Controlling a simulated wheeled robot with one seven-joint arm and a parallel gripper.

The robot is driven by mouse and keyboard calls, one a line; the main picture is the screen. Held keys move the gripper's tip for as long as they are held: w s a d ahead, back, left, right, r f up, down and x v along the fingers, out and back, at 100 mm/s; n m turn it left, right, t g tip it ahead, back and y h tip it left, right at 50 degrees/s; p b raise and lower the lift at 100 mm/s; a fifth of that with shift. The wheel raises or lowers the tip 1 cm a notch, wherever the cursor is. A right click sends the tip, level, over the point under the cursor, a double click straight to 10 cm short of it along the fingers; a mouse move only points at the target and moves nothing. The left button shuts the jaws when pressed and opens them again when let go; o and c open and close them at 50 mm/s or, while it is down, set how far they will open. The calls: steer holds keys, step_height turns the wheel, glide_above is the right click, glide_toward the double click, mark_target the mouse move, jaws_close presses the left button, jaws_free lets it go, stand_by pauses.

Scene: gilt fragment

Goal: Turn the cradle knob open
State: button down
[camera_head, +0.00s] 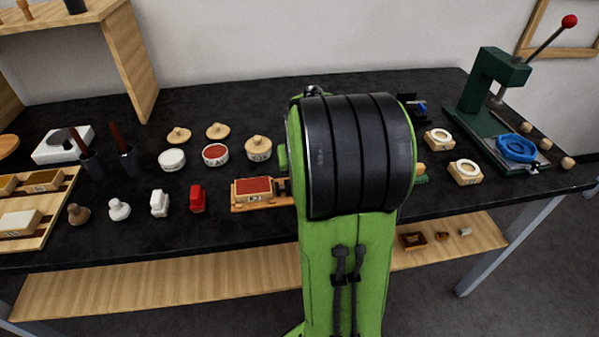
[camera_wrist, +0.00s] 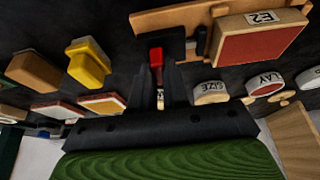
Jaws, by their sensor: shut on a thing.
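The cradle is a low wooden base (camera_head: 270,207) left of my arm in the head view. It holds a block with a red top (camera_head: 253,186), marked E2. In the wrist view, the cradle's wooden edge (camera_wrist: 160,18) runs along the top and the E2 block (camera_wrist: 262,36) is at upper right. My gripper (camera_wrist: 157,70) is shut on a small red knob (camera_wrist: 156,56), which shows between the dark fingertips beside the cradle. The knob's turn angle cannot be told. My arm hides the gripper, the knob and the cradle's right end in the head view.
The green press (camera_head: 490,85) stands at the table's right. Stamps and pots (camera_head: 215,153) fill the left side.

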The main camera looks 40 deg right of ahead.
stand_by(0.4)
steer(key=c, duration=1.1)
jaws_free()
steer(key=shift+r, duration=0.15)
steer(key=p+v, duration=0.5)
steer(key=v, duration=1)
steer(key=shift+a+r, duration=0.1)
steer(key=shift+r, duration=0.15)
steer(key=s+a+r+n+y+p, duration=0.1)
steer(key=s+a+n+p, duration=0.1)
steer(key=a, duration=0.4)
steer(key=s+a+r+n+t+p, duration=0.1)
steer(key=s+a+r+n+p, duration=0.1)
steer(key=s+a, duration=0.3)
steer(key=s+a+r+n+y+p, duration=0.1)
steer(key=s+a+r+n+p, duration=0.1)
steer(key=a, duration=0.6)
steer(key=shift+s+a+n+t+y+p, duration=0.3)
steer(key=shift+s+n+t+p, duration=0.15)
steer(key=shift+s+p, duration=0.2)
